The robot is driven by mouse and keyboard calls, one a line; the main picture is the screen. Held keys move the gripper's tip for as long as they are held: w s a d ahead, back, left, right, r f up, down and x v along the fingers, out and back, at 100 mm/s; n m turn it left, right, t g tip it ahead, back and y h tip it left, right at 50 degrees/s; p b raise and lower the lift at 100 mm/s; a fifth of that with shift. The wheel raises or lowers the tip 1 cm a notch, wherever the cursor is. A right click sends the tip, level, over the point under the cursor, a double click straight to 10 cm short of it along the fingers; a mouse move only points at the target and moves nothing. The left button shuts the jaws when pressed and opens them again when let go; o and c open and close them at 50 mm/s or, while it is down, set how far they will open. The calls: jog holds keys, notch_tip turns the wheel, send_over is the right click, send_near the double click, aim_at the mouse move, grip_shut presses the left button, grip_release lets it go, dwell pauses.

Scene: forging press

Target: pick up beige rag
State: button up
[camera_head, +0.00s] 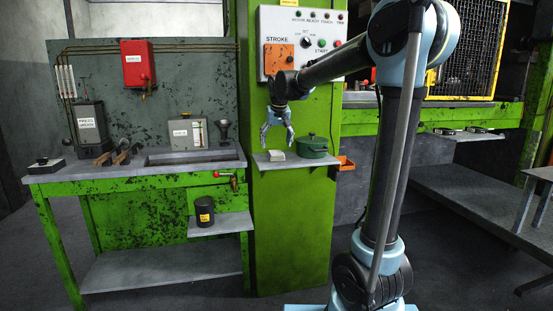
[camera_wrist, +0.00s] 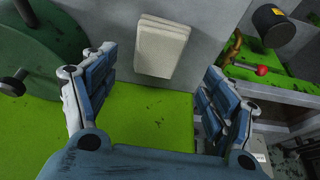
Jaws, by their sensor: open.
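The beige rag (camera_head: 276,156) is a small, folded, flat block on a grey shelf (camera_head: 293,163) fixed to the green column. It also shows in the wrist view (camera_wrist: 162,46), at the top centre, ahead of and between my fingers. My gripper (camera_head: 277,139) hangs pointing down above the shelf and the rag. In the wrist view my gripper (camera_wrist: 150,90) has its two blue fingers spread wide, with nothing between them. The rag looks apart from both fingers. None of the rag's top face is hidden in the wrist view.
A green lidded pot (camera_head: 312,147) stands right of the rag, close to one finger in the wrist view (camera_wrist: 40,50). An orange tray (camera_head: 346,163) is beyond it. The control panel (camera_head: 303,42) is above. A green workbench (camera_head: 130,182) with a dark can (camera_head: 204,211) is left.

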aim_at(276, 152)
jog(key=shift+d+x, duration=0.1)
jog(key=shift+x, duration=1.3)
jog(key=shift+d+x, duration=0.15)
jog(key=shift+x, duration=1.25)
jog(key=shift+c, duration=0.3)
jog(key=c, duration=1.1)
